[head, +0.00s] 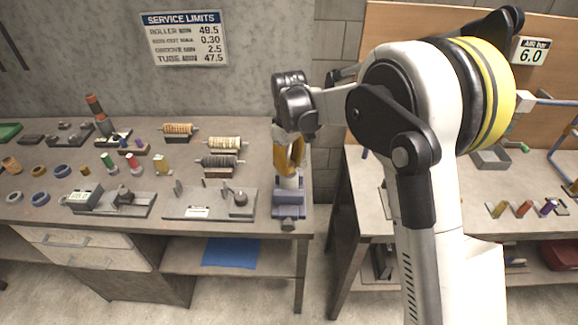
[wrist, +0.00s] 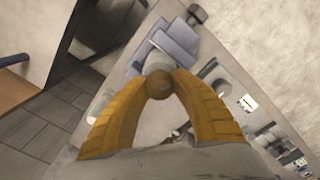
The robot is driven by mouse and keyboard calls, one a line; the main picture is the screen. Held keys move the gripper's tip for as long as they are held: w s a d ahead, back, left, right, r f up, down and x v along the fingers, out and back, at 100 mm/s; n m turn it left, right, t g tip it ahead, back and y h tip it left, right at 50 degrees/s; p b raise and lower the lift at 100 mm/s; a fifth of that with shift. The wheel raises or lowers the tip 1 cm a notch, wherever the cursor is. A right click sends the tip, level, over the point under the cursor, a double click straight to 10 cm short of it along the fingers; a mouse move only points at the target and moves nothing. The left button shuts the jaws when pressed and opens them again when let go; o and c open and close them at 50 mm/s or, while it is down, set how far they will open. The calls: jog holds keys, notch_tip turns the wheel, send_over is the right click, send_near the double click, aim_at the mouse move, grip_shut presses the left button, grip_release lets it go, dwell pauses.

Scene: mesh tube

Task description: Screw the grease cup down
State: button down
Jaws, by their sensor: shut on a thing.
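My gripper (head: 289,160) points down at the right end of the left bench. Its yellow fingers also show in the wrist view (wrist: 158,86), closed on the round brown top of the grease cup (wrist: 158,84). The cup is upright above a pale cylindrical body (head: 289,183), which stands in a blue-grey vise (head: 289,205). The vise also shows in the wrist view (wrist: 178,42). In the head view the fingers hide most of the cup, and I cannot see its thread.
A flat grey fixture (head: 205,208) lies to the left of the vise. Several ribbed rollers (head: 222,161) rest on stands behind it. The left bench (head: 265,165) ends just right of the vise, with a gap before the right bench (head: 465,220).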

jog(key=m, duration=0.4)
jog(key=shift+m, duration=0.3)
jog(key=m, duration=1.1)
jog(key=shift+b, duration=0.3)
jog(key=m, duration=0.4)
jog(key=shift+m, duration=0.3)
jog(key=m, duration=2)
jog(key=shift+d+m, duration=0.1)
jog(key=shift+m, duration=0.2)
